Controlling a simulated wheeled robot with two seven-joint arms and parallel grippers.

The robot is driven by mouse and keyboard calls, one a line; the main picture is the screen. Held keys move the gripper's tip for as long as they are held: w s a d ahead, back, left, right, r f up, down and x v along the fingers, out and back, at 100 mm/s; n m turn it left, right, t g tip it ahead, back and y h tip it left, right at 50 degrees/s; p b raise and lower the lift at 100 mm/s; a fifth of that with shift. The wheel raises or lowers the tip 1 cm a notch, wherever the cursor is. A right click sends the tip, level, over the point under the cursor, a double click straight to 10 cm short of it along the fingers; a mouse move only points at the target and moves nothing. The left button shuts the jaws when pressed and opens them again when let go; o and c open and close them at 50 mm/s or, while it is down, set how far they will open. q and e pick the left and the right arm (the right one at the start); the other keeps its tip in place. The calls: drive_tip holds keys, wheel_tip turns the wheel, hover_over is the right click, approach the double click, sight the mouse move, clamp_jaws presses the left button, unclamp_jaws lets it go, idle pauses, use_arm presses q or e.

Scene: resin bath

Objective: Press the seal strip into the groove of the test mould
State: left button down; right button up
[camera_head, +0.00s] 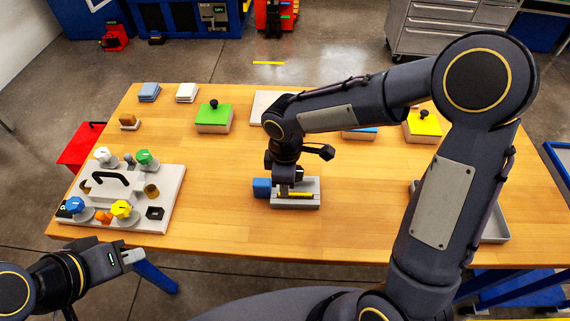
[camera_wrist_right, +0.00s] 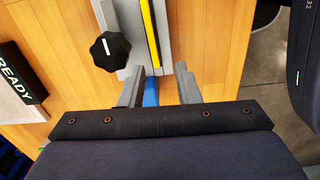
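The test mould (camera_head: 308,203) is a grey block near the table's front middle, with a blue block (camera_head: 262,187) at its left end. A yellow strip (camera_head: 297,195) lies along its top; how deep it sits in the groove cannot be told. In the right wrist view the mould (camera_wrist_right: 127,20) shows a black knob (camera_wrist_right: 109,51) and the yellow strip (camera_wrist_right: 150,32). My right gripper (camera_wrist_right: 160,83) is open, its fingers apart at the mould's blue end, with blue (camera_wrist_right: 151,92) visible between them. My left gripper (camera_head: 132,258) hangs off the table's front left; its fingertips are too small to read.
A grey fixture (camera_head: 150,222) with coloured knobs and a black handle stands at left. A green box (camera_head: 213,120) and a yellow box (camera_head: 422,128) stand further back. A grey tray (camera_head: 497,230) is at right, partly behind my right arm. Bare wood surrounds the mould.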

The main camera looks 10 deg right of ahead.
drive_tip(key=s+d+r+m+t+y, duration=0.2)
drive_tip(key=s+d+r+m, duration=0.55)
drive_tip(key=r, duration=0.35)
drive_tip(key=s+d+m+t+y, duration=0.1)
drive_tip(key=s+d+m+t, duration=0.2)
drive_tip(key=s+m, duration=0.5)
drive_tip(key=shift+s+d+r+m+t+y, duration=0.3)
drive_tip(key=shift+s+m+y, duration=0.1)
drive_tip(key=shift+s, duration=0.25)
